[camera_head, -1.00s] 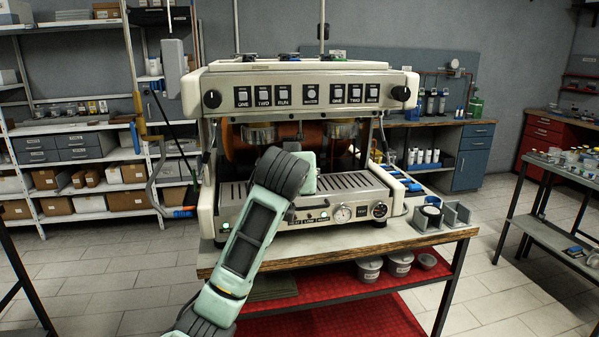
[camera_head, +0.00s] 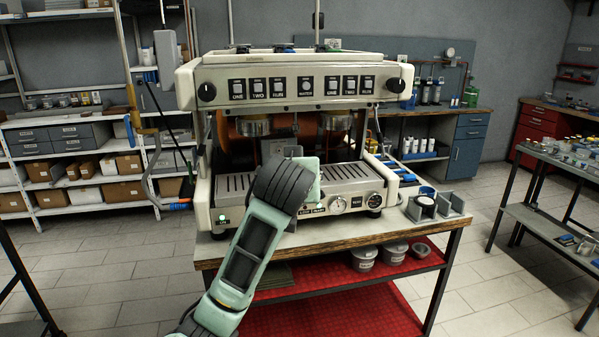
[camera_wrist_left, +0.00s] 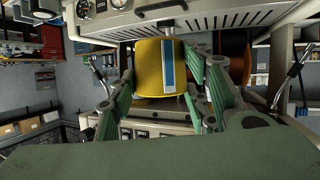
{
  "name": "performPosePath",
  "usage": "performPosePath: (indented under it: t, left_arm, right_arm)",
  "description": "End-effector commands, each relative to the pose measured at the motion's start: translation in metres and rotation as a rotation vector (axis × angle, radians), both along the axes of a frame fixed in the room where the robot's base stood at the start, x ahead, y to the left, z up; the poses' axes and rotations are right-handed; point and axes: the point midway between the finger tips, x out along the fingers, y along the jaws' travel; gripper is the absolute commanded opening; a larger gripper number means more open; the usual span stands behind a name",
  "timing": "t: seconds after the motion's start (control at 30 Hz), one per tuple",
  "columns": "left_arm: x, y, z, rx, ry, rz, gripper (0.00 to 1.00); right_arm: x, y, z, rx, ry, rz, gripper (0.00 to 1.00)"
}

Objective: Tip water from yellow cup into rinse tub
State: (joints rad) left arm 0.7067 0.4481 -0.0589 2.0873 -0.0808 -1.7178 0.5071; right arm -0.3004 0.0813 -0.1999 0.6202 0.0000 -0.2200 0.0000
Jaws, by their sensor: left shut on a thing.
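The yellow cup (camera_wrist_left: 150,70), with a blue and white stripe, shows in the left wrist view between the green fingers of my left gripper (camera_wrist_left: 163,86). The gripper is shut on it. That view shows the machine upside down. The cup's inside and any water are hidden. In the head view my left wrist is in front of the machine's drip grate and hides the fingers and cup. I cannot pick out a rinse tub for certain. My right gripper is not in view.
The white coffee machine (camera_head: 190,88) stands on a wooden-topped bench (camera_head: 330,234), close behind my arm. Grey holders (camera_head: 452,203) stand at the bench's right end. Lidded tubs (camera_head: 364,257) sit on the red shelf below. Tiled floor to the right is free.

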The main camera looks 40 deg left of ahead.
Motion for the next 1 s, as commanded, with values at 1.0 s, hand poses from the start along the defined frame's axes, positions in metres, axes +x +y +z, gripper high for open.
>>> performPosePath:
  t: [1.0]
  left_arm:
    - [-0.04, -0.047, 0.001, 0.0, 0.0, -0.001, 0.18]
  right_arm:
    - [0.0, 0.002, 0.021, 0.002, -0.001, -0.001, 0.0]
